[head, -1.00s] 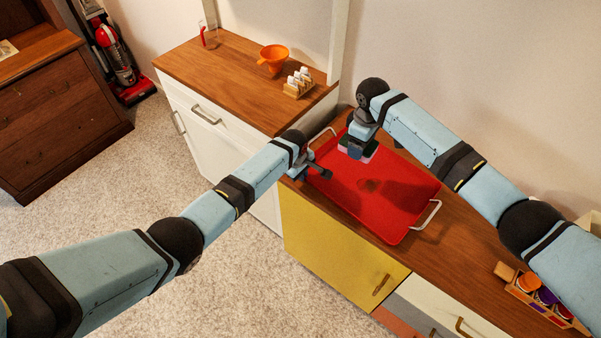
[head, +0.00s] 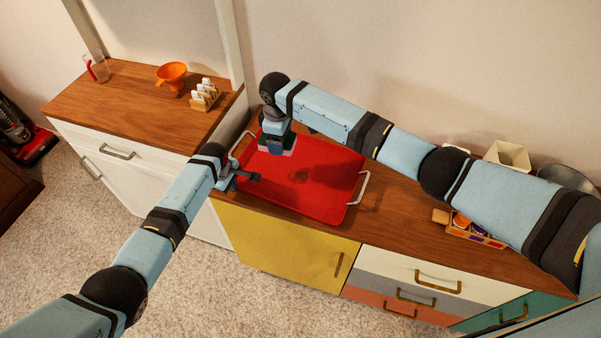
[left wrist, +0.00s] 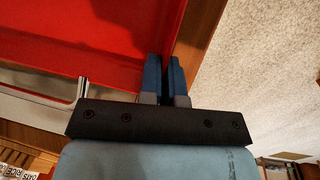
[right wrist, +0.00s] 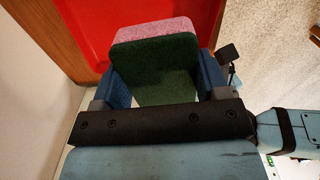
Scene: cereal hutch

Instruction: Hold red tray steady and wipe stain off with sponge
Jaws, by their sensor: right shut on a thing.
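The red tray (head: 325,195) lies on the wooden counter, with white wire handles at both ends. A dark brownish stain (head: 300,175) shows near its middle, beside the shadow of my right arm. My right gripper (head: 279,143) is shut on the sponge, pink and dark green in the right wrist view (right wrist: 165,75), over the tray's far left part. Whether the sponge touches the tray is unclear. My left gripper (head: 245,177) is at the tray's front left edge. In the left wrist view its fingers (left wrist: 166,75) are close together at the rim; their grip is unclear.
Left of the tray, a higher counter (head: 120,95) carries an orange funnel (head: 172,75), a toast rack (head: 205,95) and a glass jug (head: 97,70). A wooden box of jars (head: 470,228) and a cream container (head: 508,156) stand at the right. Bare counter lies between.

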